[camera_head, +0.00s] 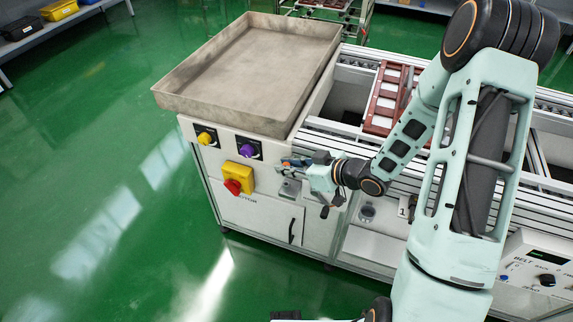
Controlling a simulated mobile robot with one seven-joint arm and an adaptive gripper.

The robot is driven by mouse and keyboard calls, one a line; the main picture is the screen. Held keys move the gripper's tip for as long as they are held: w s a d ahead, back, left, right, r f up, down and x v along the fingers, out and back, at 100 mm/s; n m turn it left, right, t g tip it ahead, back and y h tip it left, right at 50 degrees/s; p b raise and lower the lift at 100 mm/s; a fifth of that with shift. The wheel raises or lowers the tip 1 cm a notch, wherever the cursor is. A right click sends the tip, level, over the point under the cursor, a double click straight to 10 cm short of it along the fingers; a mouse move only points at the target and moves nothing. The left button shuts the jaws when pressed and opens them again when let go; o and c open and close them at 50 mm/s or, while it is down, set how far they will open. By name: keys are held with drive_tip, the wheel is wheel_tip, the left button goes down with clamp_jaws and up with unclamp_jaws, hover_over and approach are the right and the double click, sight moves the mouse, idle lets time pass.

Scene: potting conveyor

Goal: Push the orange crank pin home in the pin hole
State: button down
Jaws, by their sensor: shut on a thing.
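My gripper (292,165) is at the front panel of the machine, right of the purple knob. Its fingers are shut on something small. A small orange spot at the fingertips (284,165) looks like the orange crank pin, mostly hidden by the fingers. The pin hole cannot be made out behind the gripper. A small grey metal plate (290,188) shows just below the fingers. A crank with a dark handle (325,211) hangs below my wrist. How deep the pin sits cannot be told from here.
A yellow knob (205,137), a purple knob (248,149) and a red switch on a yellow box (237,178) are left of my gripper. A large empty tray (165,97) lies on top. Brown pot trays (384,107) stand on the conveyor. The green floor in front is clear.

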drive_tip(key=shift+f+b, duration=0.7)
drive_tip(key=shift+f, duration=0.4)
drive_tip(key=shift+f+b, duration=1.35)
drive_tip(key=shift+f, duration=0.65)
idle(0.8)
drive_tip(key=c, duration=1.8)
unclamp_jaws()
drive_tip(key=shift+r, duration=0.1)
